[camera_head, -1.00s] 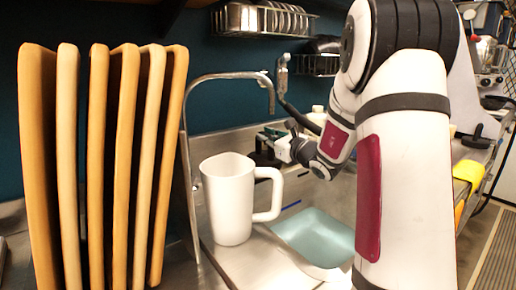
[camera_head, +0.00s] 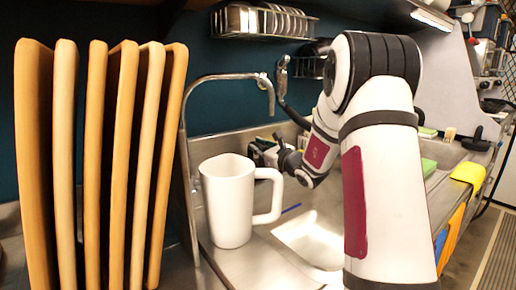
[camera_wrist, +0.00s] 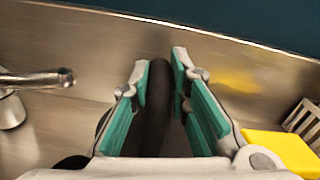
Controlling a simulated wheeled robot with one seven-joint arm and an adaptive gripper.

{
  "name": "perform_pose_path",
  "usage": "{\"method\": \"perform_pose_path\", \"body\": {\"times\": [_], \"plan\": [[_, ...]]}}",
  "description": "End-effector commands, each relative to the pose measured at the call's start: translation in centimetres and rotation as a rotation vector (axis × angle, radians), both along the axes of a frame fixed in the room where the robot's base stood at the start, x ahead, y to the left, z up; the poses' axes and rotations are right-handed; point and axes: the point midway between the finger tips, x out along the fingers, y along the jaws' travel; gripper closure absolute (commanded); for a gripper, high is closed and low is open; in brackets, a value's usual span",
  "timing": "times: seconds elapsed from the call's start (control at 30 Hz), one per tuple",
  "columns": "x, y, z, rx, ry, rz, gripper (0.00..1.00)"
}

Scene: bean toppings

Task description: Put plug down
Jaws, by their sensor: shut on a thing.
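My gripper (camera_wrist: 160,66) has green-padded fingers on either side of a dark, elongated thing in the wrist view, which looks like the plug (camera_wrist: 156,105). The plug's full shape is hidden by the fingers and palm. In the head view, my gripper (camera_head: 264,152) is beyond the white mug, near the back wall of the sink. It is partly hidden by my wrist, and the plug cannot be made out there. The steel sink basin (camera_head: 315,240) is in front of it.
A white mug (camera_head: 229,202) stands on the counter left of the basin. Wooden boards (camera_head: 123,165) stand upright at far left. A tap (camera_head: 225,75) arches behind, also seen at left in the wrist view (camera_wrist: 38,79). A yellow block (camera_wrist: 285,150) lies right of the fingers.

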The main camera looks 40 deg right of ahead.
Motion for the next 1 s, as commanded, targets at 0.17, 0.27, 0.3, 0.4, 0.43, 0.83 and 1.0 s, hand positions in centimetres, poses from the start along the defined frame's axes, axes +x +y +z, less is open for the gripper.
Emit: {"method": "perform_pose_path", "body": {"times": [0.17, 0.27, 0.3, 0.4, 0.43, 0.83, 1.0], "plan": [[0.0, 0.0, 0.0, 0.0, 0.0, 0.0, 0.63], [0.0, 0.0, 0.0, 0.0, 0.0, 0.0, 0.63], [0.0, 0.0, 0.0, 0.0, 0.0, 0.0, 0.63], [0.0, 0.0, 0.0, 0.0, -0.001, 0.0, 0.63], [0.0, 0.0, 0.1, 0.0, -0.001, 0.0, 0.63], [-6.1, -0.2, 0.2, 0.001, 0.0, -0.004, 0.63], [-9.3, -0.2, 0.1, 0.001, 0.0, -0.003, 0.63]]}}
